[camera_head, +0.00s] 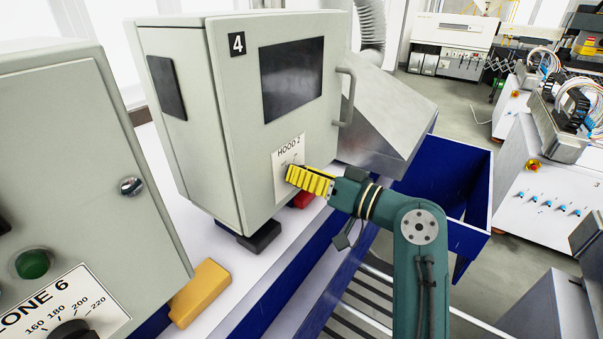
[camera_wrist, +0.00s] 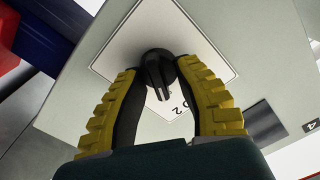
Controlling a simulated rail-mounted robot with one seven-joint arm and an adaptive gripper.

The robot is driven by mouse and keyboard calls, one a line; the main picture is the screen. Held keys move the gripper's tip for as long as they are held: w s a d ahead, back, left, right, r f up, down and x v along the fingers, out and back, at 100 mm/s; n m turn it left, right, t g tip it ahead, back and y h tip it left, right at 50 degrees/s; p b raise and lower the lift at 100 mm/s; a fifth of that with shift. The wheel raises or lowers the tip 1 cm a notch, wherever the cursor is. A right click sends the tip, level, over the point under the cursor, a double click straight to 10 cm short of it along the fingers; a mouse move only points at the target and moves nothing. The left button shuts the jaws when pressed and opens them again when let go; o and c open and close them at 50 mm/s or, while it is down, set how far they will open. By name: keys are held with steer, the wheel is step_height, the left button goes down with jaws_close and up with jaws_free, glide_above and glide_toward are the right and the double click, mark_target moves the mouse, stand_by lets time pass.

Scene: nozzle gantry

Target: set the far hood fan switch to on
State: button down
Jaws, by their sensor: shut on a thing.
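The hood fan switch is a black rotary knob (camera_wrist: 158,70) on a white label plate in the wrist view. The plate (camera_head: 281,168) reads "HOOD 2" in the head view, on the front of a grey-green cabinet (camera_head: 220,110) marked 4. My gripper (camera_head: 290,174) has yellow ribbed fingers and reaches the plate from the right. In the wrist view my gripper (camera_wrist: 158,72) has its fingertips on both sides of the knob, shut on it. The knob is hidden behind the fingers in the head view. The on and off marks are not readable.
The cabinet has a dark window (camera_head: 291,77) and a handle (camera_head: 345,97) above my gripper. A red block (camera_head: 302,200) and a yellow block (camera_head: 200,292) lie low near the cabinets. A second cabinet (camera_head: 80,150) with a ZONE 6 dial stands at left. A blue bin (camera_head: 445,175) is at right.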

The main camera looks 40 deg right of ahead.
steer(key=shift+f, duration=0.1)
steer(key=c, duration=0.7)
jaws_free()
steer(key=s, duration=0.4)
steer(key=s+d, duration=0.1)
steer(key=s, duration=0.2)
steer(key=s+d, duration=0.1)
steer(key=s, duration=0.3)
steer(key=shift+s+d, duration=0.15)
steer(key=shift+s, duration=0.2)
